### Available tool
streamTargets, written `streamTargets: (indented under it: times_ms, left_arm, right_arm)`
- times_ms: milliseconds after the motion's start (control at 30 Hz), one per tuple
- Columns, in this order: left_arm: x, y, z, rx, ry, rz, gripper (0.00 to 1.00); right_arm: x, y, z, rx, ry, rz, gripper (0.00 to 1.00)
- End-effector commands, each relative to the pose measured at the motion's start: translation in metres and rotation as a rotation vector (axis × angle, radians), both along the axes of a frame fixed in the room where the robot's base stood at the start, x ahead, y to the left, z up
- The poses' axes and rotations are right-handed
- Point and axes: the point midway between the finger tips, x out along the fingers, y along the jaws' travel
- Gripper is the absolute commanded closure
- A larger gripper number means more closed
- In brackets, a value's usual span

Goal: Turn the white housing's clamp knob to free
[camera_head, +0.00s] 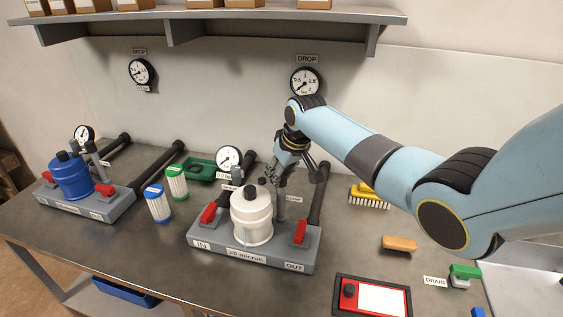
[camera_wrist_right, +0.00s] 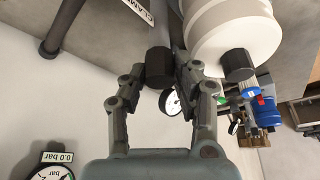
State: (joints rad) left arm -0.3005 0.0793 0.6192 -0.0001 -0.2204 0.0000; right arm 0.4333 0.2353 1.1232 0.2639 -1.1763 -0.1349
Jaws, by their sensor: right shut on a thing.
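The white housing (camera_head: 251,218) stands upright on the grey base marked 20 micron (camera_head: 228,252), with a black cap on top. It also shows in the right wrist view (camera_wrist_right: 225,28). Behind it and to its right is a grey post beside a clamp label (camera_head: 294,199). My right gripper (camera_head: 277,180) is at the top of this post. In the right wrist view its fingers (camera_wrist_right: 160,75) are shut on the black clamp knob (camera_wrist_right: 158,66), one finger on each side. Which way the knob is turned cannot be told. My left gripper is not in view.
Red-handled valves (camera_head: 300,231) flank the white housing, and a round gauge (camera_head: 229,158) stands close behind. A blue housing (camera_head: 70,177) is at the left. Two filter cartridges (camera_head: 177,182) stand between. A brush (camera_head: 369,195), a sponge (camera_head: 399,243) and a red-framed tray (camera_head: 408,306) lie at the right.

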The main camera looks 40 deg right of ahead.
Motion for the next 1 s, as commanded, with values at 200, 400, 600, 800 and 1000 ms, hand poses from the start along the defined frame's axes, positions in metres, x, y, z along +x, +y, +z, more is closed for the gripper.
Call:
streamTargets:
  times_ms: [200, 400, 600, 800, 1000]
  left_arm:
    - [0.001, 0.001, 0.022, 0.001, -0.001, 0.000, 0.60]
    - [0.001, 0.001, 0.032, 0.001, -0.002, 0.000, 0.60]
    - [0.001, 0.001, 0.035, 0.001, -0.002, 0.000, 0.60]
    - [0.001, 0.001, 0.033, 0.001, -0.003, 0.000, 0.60]
    - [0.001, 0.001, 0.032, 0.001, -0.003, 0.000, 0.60]
  right_arm:
    - [-0.002, 0.003, 0.000, 0.003, 0.006, -0.201, 1.00]
    - [-0.002, 0.003, -0.001, 0.002, 0.007, -0.391, 1.00]
    - [-0.001, 0.002, -0.003, 0.003, 0.006, -0.572, 1.00]
    - [-0.001, 0.002, -0.003, 0.003, 0.006, -0.721, 1.00]
    - [-0.002, 0.002, -0.004, 0.002, 0.006, -0.827, 1.00]
